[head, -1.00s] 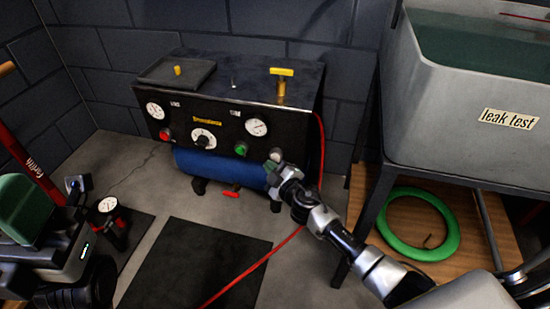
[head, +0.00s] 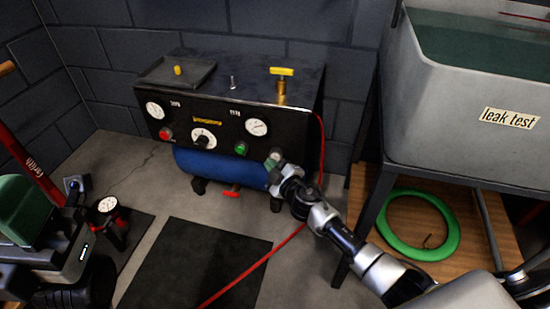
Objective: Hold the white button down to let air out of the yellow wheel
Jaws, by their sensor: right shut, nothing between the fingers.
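No yellow wheel shows in this view, and I cannot make out a white button. The compressor (head: 222,119) stands against the back wall, with a black front panel. The panel carries a green button (head: 241,148), a red button (head: 166,133) and a white-faced dial (head: 203,139). My right gripper (head: 273,159) is shut and empty, in front of the panel's lower right part, right of the green button in the picture. I cannot tell whether it touches anything.
A yellow T-handle (head: 282,72) stands on the compressor. A red hose (head: 256,272) crosses the floor past a dark mat (head: 190,268). The leak test tank (head: 470,125) stands at right, above a green ring (head: 395,225). A red pump (head: 30,165) is at left.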

